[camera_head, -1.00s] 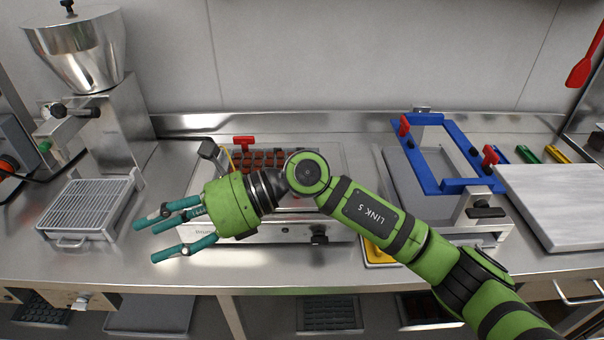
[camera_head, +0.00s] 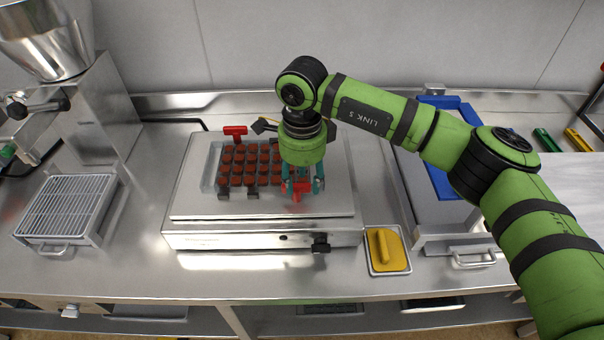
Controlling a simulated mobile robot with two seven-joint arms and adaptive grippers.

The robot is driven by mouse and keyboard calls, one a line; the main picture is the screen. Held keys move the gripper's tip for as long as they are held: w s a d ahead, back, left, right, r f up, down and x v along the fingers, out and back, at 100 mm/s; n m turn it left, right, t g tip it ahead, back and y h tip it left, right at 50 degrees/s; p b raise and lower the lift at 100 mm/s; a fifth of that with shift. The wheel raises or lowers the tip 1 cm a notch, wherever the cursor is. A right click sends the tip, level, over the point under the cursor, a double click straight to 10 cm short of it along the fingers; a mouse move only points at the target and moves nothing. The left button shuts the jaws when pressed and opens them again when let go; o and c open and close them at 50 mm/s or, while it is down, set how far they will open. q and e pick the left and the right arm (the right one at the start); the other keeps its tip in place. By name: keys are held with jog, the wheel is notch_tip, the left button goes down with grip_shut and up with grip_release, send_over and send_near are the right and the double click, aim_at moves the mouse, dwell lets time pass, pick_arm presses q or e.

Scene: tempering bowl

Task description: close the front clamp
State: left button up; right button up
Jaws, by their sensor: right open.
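The vibrating-table-like steel machine (camera_head: 190,200) stands mid-counter with a mould of dark red-brown pieces (camera_head: 245,165) on its top plate. A red clamp handle (camera_head: 297,190) shows at the mould's front right; I take it as the front clamp. Another red clamp handle (camera_head: 235,131) stands at the mould's back edge. My right gripper (camera_head: 302,190) points down over the front clamp with its teal fingers open around or just behind the red handle. The fingers partly hide the clamp, so I cannot tell whether they touch it. My left gripper is out of view.
A yellow scraper (camera_head: 388,247) lies in a small tray right of the machine. A blue frame (camera_head: 440,180) is partly behind my right arm. A grated steel stand (camera_head: 65,208) is at left. The counter in front of the machine is clear.

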jog(key=shift+w+f, duration=0.2)
jog(key=shift+f, duration=0.45)
jog(key=shift+s, duration=0.25)
jog(key=shift+w, duration=0.1)
grip_shut()
